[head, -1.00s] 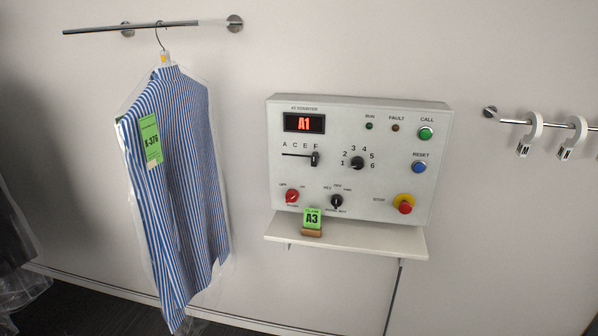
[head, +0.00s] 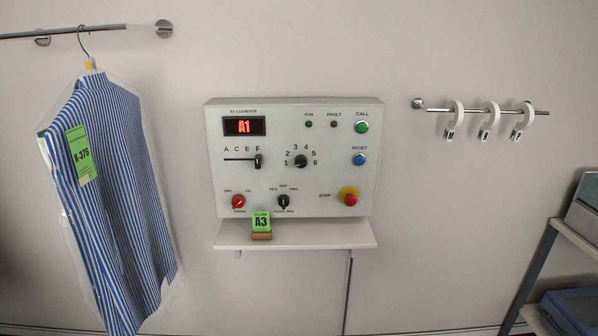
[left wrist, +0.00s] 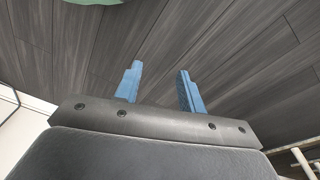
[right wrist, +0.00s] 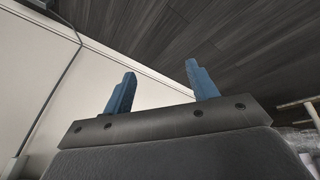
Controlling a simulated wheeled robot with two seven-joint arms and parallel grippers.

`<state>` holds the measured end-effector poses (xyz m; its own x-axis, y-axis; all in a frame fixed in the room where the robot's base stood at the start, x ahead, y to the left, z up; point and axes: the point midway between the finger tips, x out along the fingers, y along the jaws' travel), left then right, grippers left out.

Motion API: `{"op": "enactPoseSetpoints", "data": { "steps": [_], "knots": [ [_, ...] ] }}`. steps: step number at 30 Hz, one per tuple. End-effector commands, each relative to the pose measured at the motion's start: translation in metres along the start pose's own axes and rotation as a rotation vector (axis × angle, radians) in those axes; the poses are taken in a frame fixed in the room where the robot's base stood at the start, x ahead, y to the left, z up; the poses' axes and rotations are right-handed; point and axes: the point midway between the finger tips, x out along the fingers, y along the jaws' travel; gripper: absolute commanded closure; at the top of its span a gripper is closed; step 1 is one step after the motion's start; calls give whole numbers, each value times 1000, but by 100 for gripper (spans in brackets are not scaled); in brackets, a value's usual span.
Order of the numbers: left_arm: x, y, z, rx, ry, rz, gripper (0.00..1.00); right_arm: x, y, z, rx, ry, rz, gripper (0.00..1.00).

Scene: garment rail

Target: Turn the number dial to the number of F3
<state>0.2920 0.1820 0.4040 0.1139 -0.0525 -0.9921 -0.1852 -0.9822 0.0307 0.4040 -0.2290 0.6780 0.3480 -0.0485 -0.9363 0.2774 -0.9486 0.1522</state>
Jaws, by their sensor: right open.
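The lit display (head: 244,126) reads A1 in red. The letter slider (head: 258,161) sits under F on the row A, C, E, F. My right gripper (right wrist: 160,69) is open and empty. Neither gripper shows in the head view.
The shelf (head: 330,235) sticks out below the box. A bagged striped shirt (head: 115,180) tagged K-376 hangs at left. A rail (head: 475,111) with three white hooks is at right. A grey rack (head: 530,270) stands at far right. Other controls surround the dial closely.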

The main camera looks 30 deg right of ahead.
Motion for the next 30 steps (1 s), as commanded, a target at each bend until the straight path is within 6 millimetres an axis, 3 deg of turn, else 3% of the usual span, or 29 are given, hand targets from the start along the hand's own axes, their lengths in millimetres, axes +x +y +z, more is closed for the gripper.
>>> {"op": "enactPoseSetpoints", "data": {
  "steps": [4,17,23,30],
  "knots": [
    [-9,2,-6,-2,2,3,60,-31,37,-34,-125,62,102,42],
    [-22,12,-8,-10,-1,16,60,-75,144,-131,-565,147,483,42],
    [-25,10,-13,-8,6,13,60,-108,219,-204,-889,107,800,42],
    [-25,6,-11,-6,1,9,60,-165,309,-296,-1289,-114,1224,42]
  ]
}}
